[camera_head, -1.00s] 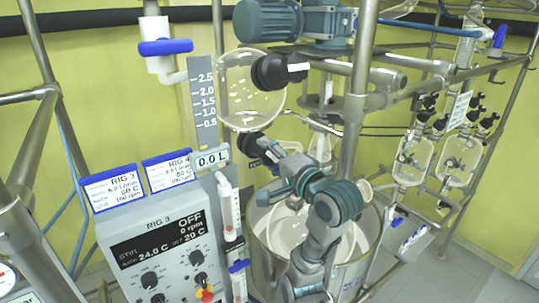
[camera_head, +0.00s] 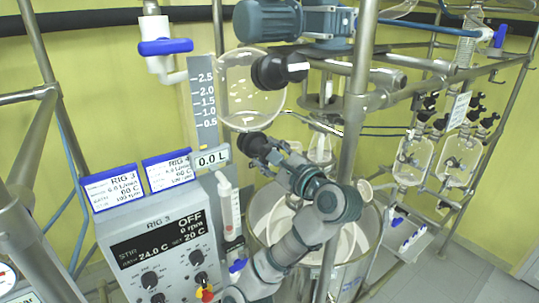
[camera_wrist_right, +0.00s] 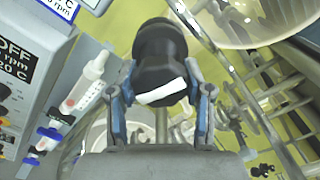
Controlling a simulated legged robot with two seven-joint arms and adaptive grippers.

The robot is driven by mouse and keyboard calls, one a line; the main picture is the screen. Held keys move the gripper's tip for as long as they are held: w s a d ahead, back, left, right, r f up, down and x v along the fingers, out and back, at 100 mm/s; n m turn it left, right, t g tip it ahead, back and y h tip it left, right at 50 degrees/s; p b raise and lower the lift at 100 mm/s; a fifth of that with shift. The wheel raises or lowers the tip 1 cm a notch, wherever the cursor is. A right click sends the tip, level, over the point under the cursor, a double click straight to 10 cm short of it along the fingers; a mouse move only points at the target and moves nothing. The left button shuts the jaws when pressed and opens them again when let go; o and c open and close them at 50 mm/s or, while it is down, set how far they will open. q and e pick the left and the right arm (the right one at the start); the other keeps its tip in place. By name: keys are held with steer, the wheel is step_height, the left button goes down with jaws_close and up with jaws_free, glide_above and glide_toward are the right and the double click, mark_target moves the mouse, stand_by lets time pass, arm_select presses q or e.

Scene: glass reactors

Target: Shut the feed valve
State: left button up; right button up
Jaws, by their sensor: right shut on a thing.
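The lower black valve knob (camera_head: 250,143) sits under the round glass vessel (camera_head: 250,90). In the right wrist view the knob (camera_wrist_right: 160,60) stands between my two fingers, with a slightly tilted white stripe on its near face. My right gripper (camera_head: 264,151) is shut on this knob; its fingers also show in the right wrist view (camera_wrist_right: 160,100). In the head view my gripper hides part of the knob and its stripe. A second black knob (camera_head: 278,71) with a white mark is at the vessel's upper right. My left gripper is not in view.
A blue-handled valve (camera_head: 166,47) is at upper left, beside the level scale (camera_head: 203,105). The RIG 3 control box (camera_head: 165,245) stands at lower left.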

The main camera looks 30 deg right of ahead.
steer(key=m, duration=0.3)
steer(key=shift+f+m, duration=0.25)
steer(key=shift+m, duration=0.15)
steer(key=m, duration=0.4)
steer(key=shift+m, duration=0.3)
steer(key=m, duration=0.6)
steer(key=shift+m, duration=0.4)
steer(key=shift+a+m, duration=0.1)
steer(key=shift+m, duration=0.2)
steer(key=shift+r, duration=0.25)
steer(key=o, duration=1)
steer(key=shift+o, duration=0.8)
steer(key=shift+w+f, duration=0.1)
steer(key=shift+w, duration=0.15)
steer(key=shift+s, duration=0.15)
